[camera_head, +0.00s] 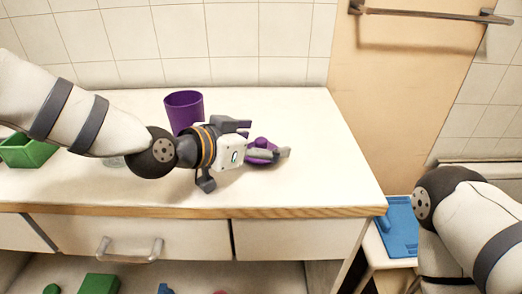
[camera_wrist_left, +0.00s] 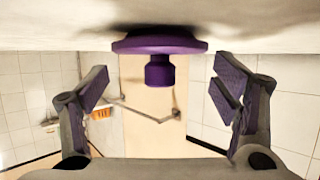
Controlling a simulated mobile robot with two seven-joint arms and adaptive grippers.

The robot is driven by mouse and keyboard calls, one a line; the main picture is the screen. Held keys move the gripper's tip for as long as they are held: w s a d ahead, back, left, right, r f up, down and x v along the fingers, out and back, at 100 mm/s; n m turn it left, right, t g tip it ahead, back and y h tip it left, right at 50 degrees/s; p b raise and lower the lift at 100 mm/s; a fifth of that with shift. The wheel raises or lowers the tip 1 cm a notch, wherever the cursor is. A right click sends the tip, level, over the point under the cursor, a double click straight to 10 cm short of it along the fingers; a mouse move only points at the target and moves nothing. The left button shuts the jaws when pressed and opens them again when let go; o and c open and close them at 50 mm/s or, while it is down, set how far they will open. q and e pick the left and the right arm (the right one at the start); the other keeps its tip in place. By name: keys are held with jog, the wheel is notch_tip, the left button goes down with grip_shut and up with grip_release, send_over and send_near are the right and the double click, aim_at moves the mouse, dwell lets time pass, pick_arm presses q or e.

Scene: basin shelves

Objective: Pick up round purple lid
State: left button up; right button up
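The round purple lid (camera_head: 262,143) lies on the white counter, partly hidden by my left gripper (camera_head: 265,139) in the head view. In the left wrist view, which looks upside down, the lid (camera_wrist_left: 160,44) is a disc with a thick knob and lies against the counter. My left gripper (camera_wrist_left: 162,88) is open, with one finger on each side of the knob. No contact between fingers and lid shows. My right arm is at the right edge of the head view, and its gripper is out of view.
A purple cup (camera_head: 184,108) stands upright behind my left wrist. A green container (camera_head: 28,151) sits at the counter's left. The wooden front edge (camera_head: 300,211) bounds the counter, with drawers below. A blue tray (camera_head: 399,228) is at lower right. The counter's right part is clear.

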pick_arm(q)
jog(key=c, duration=1.2)
jog(key=shift+o, duration=0.2)
jog(key=shift+r, duration=0.1)
